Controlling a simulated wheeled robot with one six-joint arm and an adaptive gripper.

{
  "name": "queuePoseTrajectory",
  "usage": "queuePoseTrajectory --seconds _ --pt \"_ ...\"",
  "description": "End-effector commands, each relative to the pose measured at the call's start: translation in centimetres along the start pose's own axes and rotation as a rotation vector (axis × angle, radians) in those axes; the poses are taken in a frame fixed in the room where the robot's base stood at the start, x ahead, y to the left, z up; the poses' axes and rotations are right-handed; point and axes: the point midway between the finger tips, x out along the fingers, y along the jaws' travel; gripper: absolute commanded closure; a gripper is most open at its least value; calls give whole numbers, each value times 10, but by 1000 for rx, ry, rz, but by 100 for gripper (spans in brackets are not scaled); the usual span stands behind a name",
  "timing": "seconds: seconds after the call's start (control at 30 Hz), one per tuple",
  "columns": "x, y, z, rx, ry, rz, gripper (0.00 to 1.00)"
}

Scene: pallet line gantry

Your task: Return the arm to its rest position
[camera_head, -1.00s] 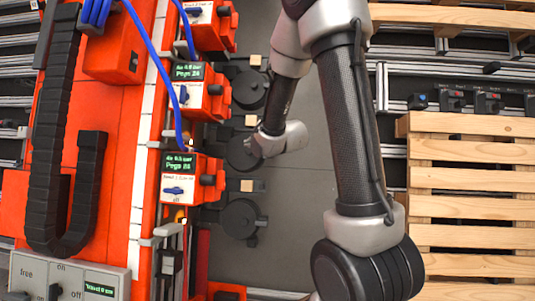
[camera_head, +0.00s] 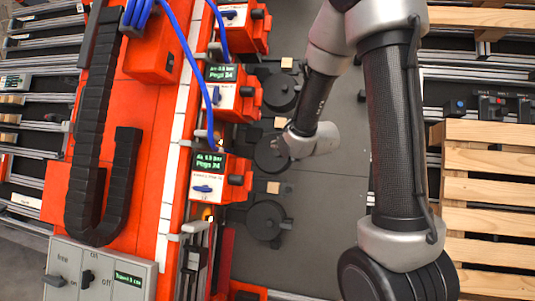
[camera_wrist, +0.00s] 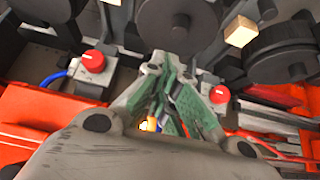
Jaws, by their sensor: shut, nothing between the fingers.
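My arm reaches from the lower right up and back down to the middle in the head view. My gripper (camera_head: 283,146) is small there, beside the black round discs and to the right of the orange units. In the wrist view my gripper (camera_wrist: 176,98) shows its green-padded fingers close together, with nothing held between them. Exact finger contact is hard to see in the head view.
An orange gantry (camera_head: 130,130) with control boxes and blue hoses stands left. A row of black discs (camera_head: 265,220) with small wooden blocks (camera_head: 273,187) lies near my gripper. A wooden pallet (camera_head: 490,190) is at right. Grey floor (camera_head: 335,195) is clear between. Red buttons (camera_wrist: 93,60) show in the wrist view.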

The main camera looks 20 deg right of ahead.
Motion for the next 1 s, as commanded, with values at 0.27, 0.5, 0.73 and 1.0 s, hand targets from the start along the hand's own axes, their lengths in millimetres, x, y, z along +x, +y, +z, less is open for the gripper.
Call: queuePoseTrajectory --seconds 0.27,0.5,0.73,1.0 --pt "-1 -21 8 140 -41 -85 100" --pt "-66 -116 45 614 -394 -475 100" --pt "-212 -126 37 1030 -789 -622 100" --pt "-334 -108 14 1215 -870 -591 100"
